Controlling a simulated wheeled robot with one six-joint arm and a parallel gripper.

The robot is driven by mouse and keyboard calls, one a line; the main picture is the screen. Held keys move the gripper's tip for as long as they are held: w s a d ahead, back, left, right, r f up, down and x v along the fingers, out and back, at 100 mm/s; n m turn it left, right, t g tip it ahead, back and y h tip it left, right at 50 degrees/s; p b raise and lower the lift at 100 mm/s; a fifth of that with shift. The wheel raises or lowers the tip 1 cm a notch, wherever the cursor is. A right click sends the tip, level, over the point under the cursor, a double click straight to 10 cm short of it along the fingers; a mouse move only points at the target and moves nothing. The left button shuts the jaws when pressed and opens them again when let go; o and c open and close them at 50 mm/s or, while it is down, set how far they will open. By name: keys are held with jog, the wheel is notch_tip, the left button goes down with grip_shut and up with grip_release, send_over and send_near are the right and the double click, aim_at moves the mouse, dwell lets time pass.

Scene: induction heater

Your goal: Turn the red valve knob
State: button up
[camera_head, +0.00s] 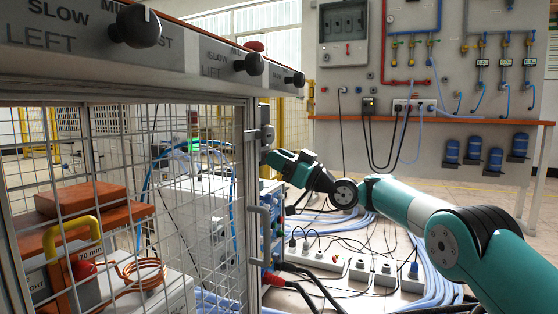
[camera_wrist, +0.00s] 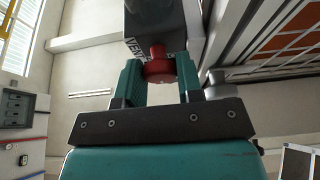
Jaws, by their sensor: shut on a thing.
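The red valve knob (camera_wrist: 159,66) shows in the wrist view, on the underside of a dark grey box with partly hidden white lettering. My gripper (camera_wrist: 158,80) has one teal finger on each side of the knob and is shut on it. In the head view my gripper (camera_head: 272,157) is at the edge of the wire-mesh cage, by a grey box (camera_head: 265,114) on the cage post. The red knob cannot be made out there; the gripper and post hide it.
The mesh cage (camera_head: 170,200) fills the left, with a door handle (camera_head: 262,235) below my gripper. A control panel (camera_head: 180,45) with dark knobs runs above it. Power strips (camera_head: 350,265) and many cables lie below my arm. A wall panel (camera_head: 430,70) stands behind.

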jog(key=o, duration=0.6)
jog(key=shift+o, duration=0.2)
jog(key=shift+d, duration=0.1)
jog(key=b+v, duration=1.2)
jog(key=v, duration=0.5)
jog(key=shift+d, duration=0.15)
